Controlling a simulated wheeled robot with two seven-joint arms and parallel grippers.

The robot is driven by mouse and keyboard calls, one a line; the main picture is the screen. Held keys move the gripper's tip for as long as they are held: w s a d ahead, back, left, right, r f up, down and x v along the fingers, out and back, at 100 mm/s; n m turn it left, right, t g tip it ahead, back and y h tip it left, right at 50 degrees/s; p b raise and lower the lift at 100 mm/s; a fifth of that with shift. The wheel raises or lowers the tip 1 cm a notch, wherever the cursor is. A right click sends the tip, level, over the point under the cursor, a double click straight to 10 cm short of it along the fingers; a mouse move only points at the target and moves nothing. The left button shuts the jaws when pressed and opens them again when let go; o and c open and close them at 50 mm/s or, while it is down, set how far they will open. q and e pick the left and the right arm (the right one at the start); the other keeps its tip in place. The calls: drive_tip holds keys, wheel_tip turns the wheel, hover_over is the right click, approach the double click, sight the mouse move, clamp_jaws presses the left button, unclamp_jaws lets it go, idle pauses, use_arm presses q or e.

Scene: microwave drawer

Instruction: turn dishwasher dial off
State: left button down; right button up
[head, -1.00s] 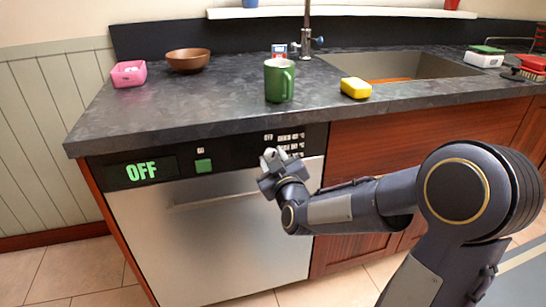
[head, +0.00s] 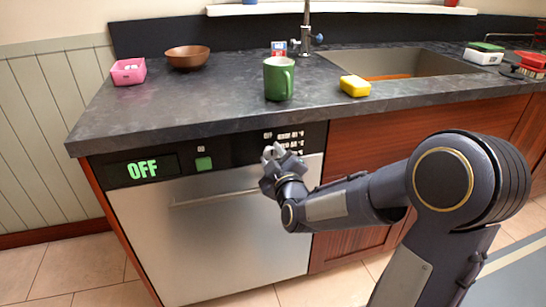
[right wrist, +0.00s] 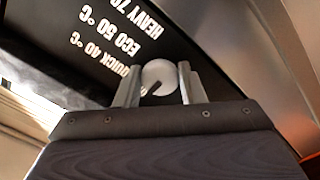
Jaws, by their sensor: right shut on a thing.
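The dishwasher (head: 220,235) stands under the counter, with a black control panel (head: 225,152) along its top. Its display (head: 142,170) reads OFF in green. The silver round dial (right wrist: 160,76) shows in the right wrist view, beside printed program names, with a dark pointer mark on its face. My right gripper (right wrist: 158,82) is at the dial, its two fingers on either side of it, shut on it. In the head view my right gripper (head: 273,153) covers the dial's place at the panel's right end. My left gripper is not in view.
A green mug (head: 279,79), a yellow sponge (head: 355,86), a brown bowl (head: 187,58) and a pink holder (head: 128,71) stand on the dark counter (head: 200,97). A sink (head: 400,62) is at the back right. The floor before the dishwasher is clear.

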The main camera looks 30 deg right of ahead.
drive_tip(key=o, duration=1)
drive_tip(key=shift+c, duration=0.2)
drive_tip(key=shift+s, duration=0.1)
drive_tip(key=p+v, duration=0.1)
drive_tip(key=v, duration=0.6)
drive_tip(key=shift+s, duration=0.35)
drive_tip(key=shift+a, duration=0.15)
